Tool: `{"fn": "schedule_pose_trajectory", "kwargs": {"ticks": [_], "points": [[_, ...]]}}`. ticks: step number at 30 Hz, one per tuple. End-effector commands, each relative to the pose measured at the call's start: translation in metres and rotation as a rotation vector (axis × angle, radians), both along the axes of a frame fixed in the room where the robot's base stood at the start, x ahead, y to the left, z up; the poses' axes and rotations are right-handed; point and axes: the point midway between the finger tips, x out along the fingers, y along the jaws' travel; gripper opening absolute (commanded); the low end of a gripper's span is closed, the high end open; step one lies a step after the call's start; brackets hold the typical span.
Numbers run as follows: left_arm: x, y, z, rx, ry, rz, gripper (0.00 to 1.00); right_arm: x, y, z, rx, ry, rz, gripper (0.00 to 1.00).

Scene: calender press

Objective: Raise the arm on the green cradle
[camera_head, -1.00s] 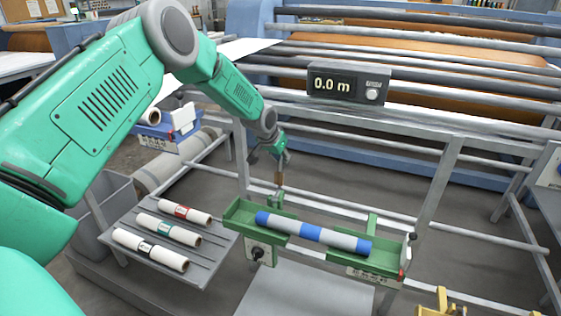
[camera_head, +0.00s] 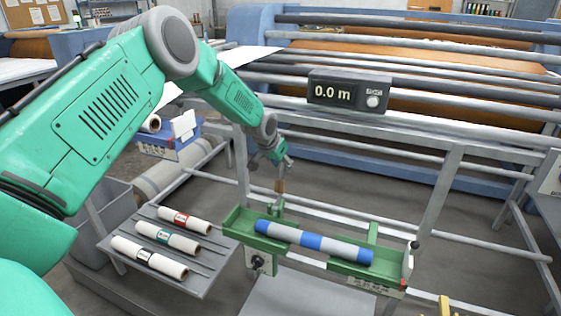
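The green cradle (camera_head: 242,218) is a long tray at centre right, hung on a grey rail. A grey and blue striped roll (camera_head: 311,241) lies lengthwise in it. A slim upright piece with a brown upper part (camera_head: 280,187) stands at the cradle's back left. A white lever with a red part (camera_head: 407,262) stands upright at its right end. My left gripper (camera_head: 281,171) points down just above the brown part. It is small and dark there, and I cannot tell whether its fingers touch or hold it. My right gripper is out of view.
A grey rack (camera_head: 210,277) with several white rolls stands left of the cradle. A blue bin (camera_head: 172,142) sits behind it. A display (camera_head: 349,91) reading 0.0 m is on the press frame. Grey rails cross behind and beside the cradle.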

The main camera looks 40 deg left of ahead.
Motion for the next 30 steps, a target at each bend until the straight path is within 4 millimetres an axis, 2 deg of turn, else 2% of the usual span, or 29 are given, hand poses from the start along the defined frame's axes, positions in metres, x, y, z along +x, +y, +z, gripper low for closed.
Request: {"fn": "schedule_pose_trajectory", "kwargs": {"ticks": [5,12,18,22,30], "points": [[-0.009,-0.001,0.02,0.001,-0.002,-0.001,0.32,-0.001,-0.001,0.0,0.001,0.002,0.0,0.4],[-0.035,-0.001,0.064,-0.001,-0.004,-0.001,0.32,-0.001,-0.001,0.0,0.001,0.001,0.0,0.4],[-0.051,-0.001,0.09,-0.001,-0.003,-0.001,0.32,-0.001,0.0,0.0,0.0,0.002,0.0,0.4],[-0.056,0.0,0.098,-0.002,-0.001,0.0,0.32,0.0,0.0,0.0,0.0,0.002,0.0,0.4],[-0.058,0.0,0.1,-0.001,-0.001,0.0,0.32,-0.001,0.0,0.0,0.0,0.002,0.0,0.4]]}}
